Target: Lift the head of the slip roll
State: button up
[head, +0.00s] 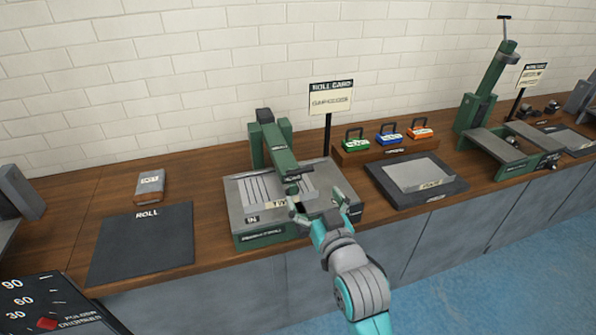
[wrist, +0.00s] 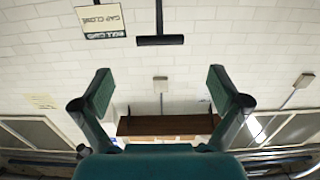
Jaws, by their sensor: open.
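The slip roll (head: 262,240) is a grey and green machine on the wooden bench, in the middle of the head view. Its green head (head: 275,140) reaches from the back toward the front, low over the grey bed. My gripper (head: 315,204) is open at the machine's front right, close to the front end of the head. In the wrist view my gripper (wrist: 160,92) shows two spread fingers with nothing between them. A dark T-shaped bar (wrist: 160,40) appears beyond them, apart from both fingers. I cannot tell which part it belongs to. My arm hides part of the machine's front right.
A roll card (head: 331,98) stands on a post behind the machine; it appears upside down in the wrist view (wrist: 101,20). A dark mat (head: 142,245) lies left. Coloured blocks (head: 390,137) and a tray (head: 417,177) are right. A green bending machine (head: 505,148) stands farther right.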

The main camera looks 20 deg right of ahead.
aim_at(301, 173)
jog(key=w, duration=1)
